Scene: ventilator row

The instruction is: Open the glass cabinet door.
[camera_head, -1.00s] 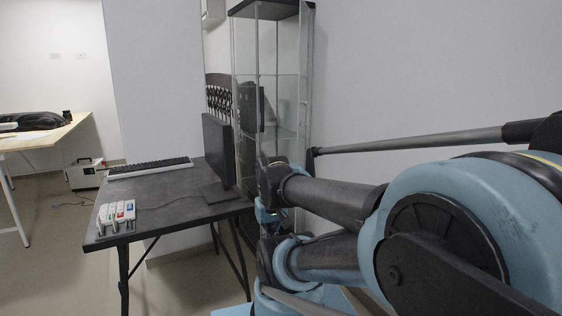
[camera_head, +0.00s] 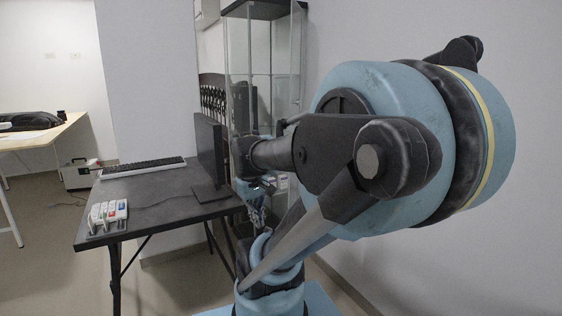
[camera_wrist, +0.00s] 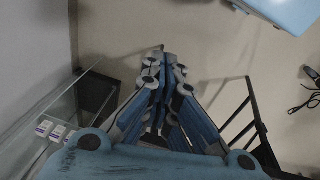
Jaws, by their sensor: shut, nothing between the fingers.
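The glass cabinet (camera_head: 262,60) stands against the back wall, with a black top, glass panes and thin metal edges. Its lower part is hidden behind my arm and the black monitor; I cannot tell that its door stands open. My gripper (camera_head: 257,215) hangs low in front of the cabinet's lower part, pointing down, partly hidden by my arm. In the wrist view my gripper (camera_wrist: 165,62) has its blue fingers together and empty. A glass pane with a metal edge (camera_wrist: 62,100) runs along its left, apart from the fingertips. Small white boxes (camera_wrist: 50,130) lie behind the glass.
A dark table (camera_head: 150,205) stands left of my arm with a monitor (camera_head: 210,150), keyboard (camera_head: 143,167) and several small devices (camera_head: 107,214). A bare wall bounds the right. Floor (camera_head: 50,260) is clear at the left front.

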